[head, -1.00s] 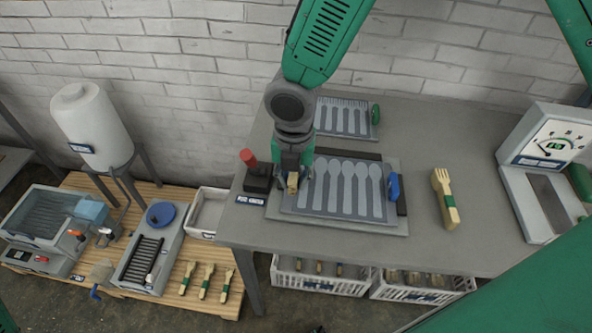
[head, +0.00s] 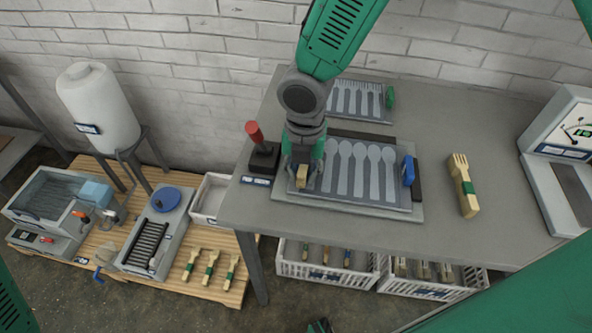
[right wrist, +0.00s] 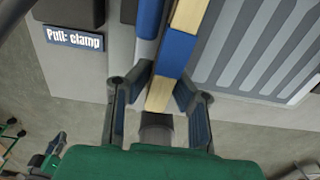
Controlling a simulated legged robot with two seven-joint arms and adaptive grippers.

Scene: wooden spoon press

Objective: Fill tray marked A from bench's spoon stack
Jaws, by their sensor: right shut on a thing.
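My right gripper (head: 303,183) is over the left end of the spoon-patterned plate (head: 374,178) on the bench. In the right wrist view its fingers (right wrist: 157,98) are shut on a wooden piece with a blue band (right wrist: 176,52). Whether it is one spoon or a stack cannot be told. The gripper hides part of the plate's left end. A dark and green part low in the head view (head: 319,326) may be my left gripper; its jaws cannot be made out. No tray marked A is readable.
A red-handled clamp (head: 256,142) stands left of the plate. A green-banded fork bundle (head: 463,186) lies to the right, before a dial device (head: 570,135). White crates (head: 322,280) with banded bundles sit below the bench. A fork-patterned plate (head: 352,100) lies behind.

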